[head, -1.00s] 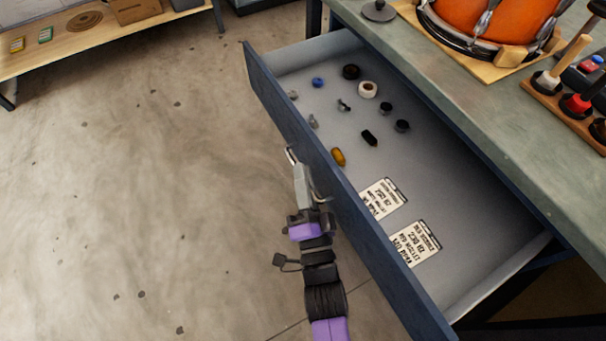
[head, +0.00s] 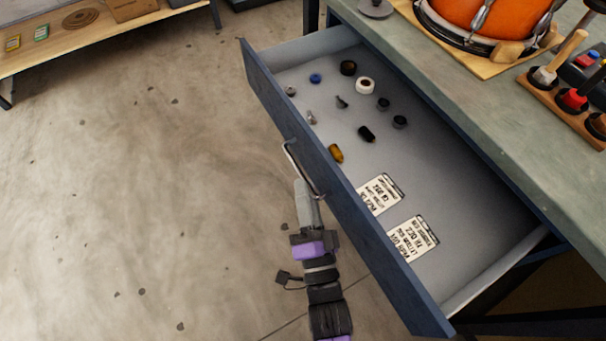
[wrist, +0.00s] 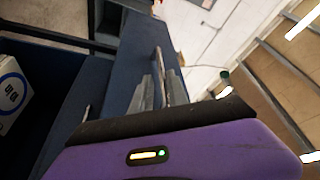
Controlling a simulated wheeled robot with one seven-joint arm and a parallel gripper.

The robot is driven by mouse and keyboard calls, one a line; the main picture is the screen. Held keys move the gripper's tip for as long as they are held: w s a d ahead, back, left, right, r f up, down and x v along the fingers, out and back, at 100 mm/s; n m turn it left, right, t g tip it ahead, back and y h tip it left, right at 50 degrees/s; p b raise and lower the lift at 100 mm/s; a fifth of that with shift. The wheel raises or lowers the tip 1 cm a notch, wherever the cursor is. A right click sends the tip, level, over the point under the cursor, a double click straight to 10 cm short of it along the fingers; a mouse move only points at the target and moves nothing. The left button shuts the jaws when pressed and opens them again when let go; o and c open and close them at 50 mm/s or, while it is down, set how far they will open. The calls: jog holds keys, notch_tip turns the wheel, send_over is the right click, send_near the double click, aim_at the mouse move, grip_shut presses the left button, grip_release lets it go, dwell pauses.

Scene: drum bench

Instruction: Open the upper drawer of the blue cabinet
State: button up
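The upper drawer, with its dark blue front (head: 345,195), is pulled far out from under the green-grey bench top (head: 490,130), and its grey inside shows. Its metal bar handle (head: 303,168) is on the outer face of the front. My gripper (head: 303,188) is just outside the front, close beside the handle. In the wrist view the grey fingers (wrist: 148,92) point along the blue front, near the handle bar. They appear apart, with nothing held. The cabinet body is mostly hidden by the bench top and drawer.
The drawer holds a white tape roll (head: 365,86), an amber item (head: 336,153), two printed cards (head: 412,239) and several small parts. An orange drum (head: 490,20) and a tool rack (head: 565,105) stand on the bench. Open concrete floor (head: 140,190) lies left; a low wooden shelf (head: 75,45) is beyond.

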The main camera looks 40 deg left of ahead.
jog(key=v, duration=0.3)
jog(key=shift+s+d, duration=0.25)
jog(key=shift+f, duration=0.1)
dwell(0.3)
